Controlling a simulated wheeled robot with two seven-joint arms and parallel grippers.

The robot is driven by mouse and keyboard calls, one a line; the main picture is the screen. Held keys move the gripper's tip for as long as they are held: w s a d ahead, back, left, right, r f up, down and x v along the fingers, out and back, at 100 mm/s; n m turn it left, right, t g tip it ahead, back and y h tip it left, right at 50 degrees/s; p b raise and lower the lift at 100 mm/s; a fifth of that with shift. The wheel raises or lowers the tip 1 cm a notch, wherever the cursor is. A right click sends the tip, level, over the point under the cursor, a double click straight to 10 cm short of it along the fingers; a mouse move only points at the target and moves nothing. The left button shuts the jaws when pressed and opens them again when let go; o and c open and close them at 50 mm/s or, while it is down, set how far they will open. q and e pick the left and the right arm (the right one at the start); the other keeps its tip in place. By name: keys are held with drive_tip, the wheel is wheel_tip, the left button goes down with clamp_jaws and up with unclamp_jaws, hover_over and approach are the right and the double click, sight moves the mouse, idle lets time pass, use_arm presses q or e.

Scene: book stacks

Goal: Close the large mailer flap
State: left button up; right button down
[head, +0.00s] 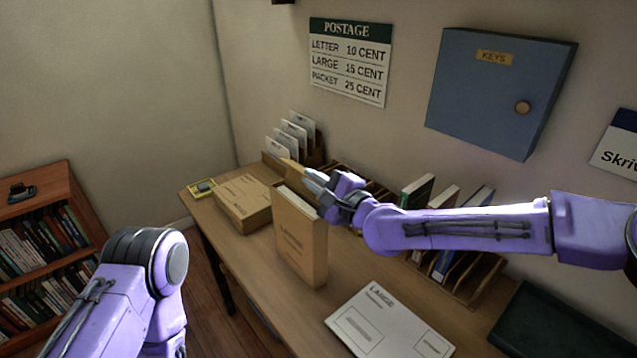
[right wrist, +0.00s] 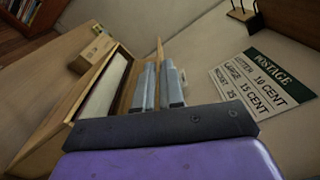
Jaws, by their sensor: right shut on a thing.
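The large mailer (head: 300,245) is a tan cardboard packet standing upright on the desk, with its printed front facing me. Its top is open, and a white edge of the contents shows in the mouth, also in the right wrist view (right wrist: 103,95). The flap (head: 297,172) stands up from the back edge of the mouth. My right gripper (head: 312,180) comes in from the right at the top of the mailer and is shut on the flap; in the right wrist view the flap (right wrist: 160,50) shows as a thin strip between the fingers. My left arm shows, but its gripper is out of view.
A flat tan parcel (head: 243,203) and a small yellow-green item (head: 201,188) lie left of the mailer. A white large envelope (head: 388,322) lies in front right. Racks with cards (head: 292,138) and books (head: 417,192) stand along the wall behind.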

drive_tip(key=shift+s+a+f+n+b, duration=0.1)
drive_tip(key=shift+s+a+n+b, duration=0.1)
drive_tip(key=shift+n, duration=0.35)
drive_tip(key=shift+s+a+n+b, duration=0.15)
drive_tip(key=shift+n, duration=0.4)
drive_tip(key=c, duration=1.3)
unclamp_jaws()
drive_tip(key=b+v, duration=0.2)
drive_tip(key=v, duration=0.8)
drive_tip(key=shift+s+d+b, duration=0.15)
drive_tip(key=shift+s+b, duration=0.1)
drive_tip(key=shift+b, duration=0.15)
